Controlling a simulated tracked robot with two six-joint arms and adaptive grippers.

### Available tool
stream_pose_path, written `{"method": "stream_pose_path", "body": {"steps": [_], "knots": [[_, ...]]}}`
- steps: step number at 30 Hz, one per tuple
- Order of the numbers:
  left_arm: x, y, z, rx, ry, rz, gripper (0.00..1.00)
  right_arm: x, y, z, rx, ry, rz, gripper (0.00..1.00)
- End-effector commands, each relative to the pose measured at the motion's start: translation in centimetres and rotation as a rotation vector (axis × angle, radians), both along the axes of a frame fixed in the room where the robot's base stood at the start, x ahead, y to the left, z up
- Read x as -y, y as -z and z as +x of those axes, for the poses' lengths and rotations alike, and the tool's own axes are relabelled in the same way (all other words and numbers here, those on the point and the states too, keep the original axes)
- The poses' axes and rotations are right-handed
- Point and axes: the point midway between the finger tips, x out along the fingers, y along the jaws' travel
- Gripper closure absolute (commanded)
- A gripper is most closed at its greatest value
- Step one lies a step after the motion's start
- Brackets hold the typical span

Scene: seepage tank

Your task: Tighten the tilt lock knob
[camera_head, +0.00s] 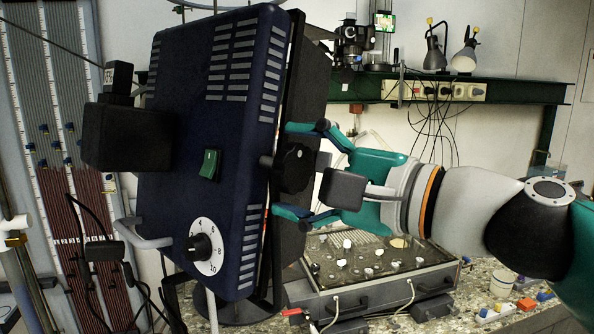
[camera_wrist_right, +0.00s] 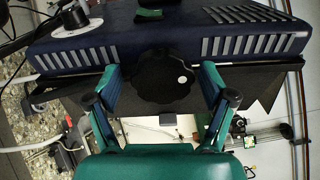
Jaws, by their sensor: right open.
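The tilt lock knob (camera_head: 297,168) is a black lobed knob on the right side of a dark blue box (camera_head: 215,120), which stands tilted. My right gripper (camera_head: 285,170) comes in from the right, open, with one teal finger above the knob and one below it. In the right wrist view the knob (camera_wrist_right: 163,82) lies between the two open fingertips (camera_wrist_right: 157,80), with a gap visible on each side. A small white dot shows on the knob's face. Whether any finger touches the knob cannot be told. My left gripper is not in view.
The blue box has a green switch (camera_head: 210,165) and a white numbered dial (camera_head: 205,250). A panel with several knobs (camera_head: 375,265) lies on the bench behind my gripper. A green shelf (camera_head: 520,91) with lamps and sockets is at the back. Tubes and cables hang at the left.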

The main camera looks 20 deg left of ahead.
Motion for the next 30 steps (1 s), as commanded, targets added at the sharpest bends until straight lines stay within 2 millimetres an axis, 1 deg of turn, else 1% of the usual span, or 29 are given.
{"method": "stream_pose_path", "body": {"steps": [5, 8, 11, 19, 24, 27, 30], "knots": [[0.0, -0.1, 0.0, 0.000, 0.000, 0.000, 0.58, 0.2, -0.1, -0.1, 0.002, 0.000, 0.002, 0.18], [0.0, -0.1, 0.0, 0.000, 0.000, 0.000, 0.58, 0.9, -0.2, -0.3, 0.003, 0.001, 0.002, 0.18], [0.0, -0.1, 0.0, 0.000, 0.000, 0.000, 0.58, 2.1, -0.2, -0.8, 0.001, 0.002, 0.003, 0.18], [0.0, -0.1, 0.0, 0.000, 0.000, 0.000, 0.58, 7.2, -0.1, -2.6, 0.001, 0.004, 0.003, 0.18], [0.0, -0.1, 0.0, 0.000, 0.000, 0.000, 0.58, 9.8, 0.0, -3.7, 0.001, 0.004, 0.002, 0.18], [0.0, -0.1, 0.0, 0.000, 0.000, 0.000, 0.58, 10.7, 0.0, -4.0, 0.000, 0.002, 0.000, 0.18], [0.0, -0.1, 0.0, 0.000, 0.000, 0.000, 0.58, 11.2, 0.0, -4.2, 0.001, 0.000, 0.001, 0.18]]}}
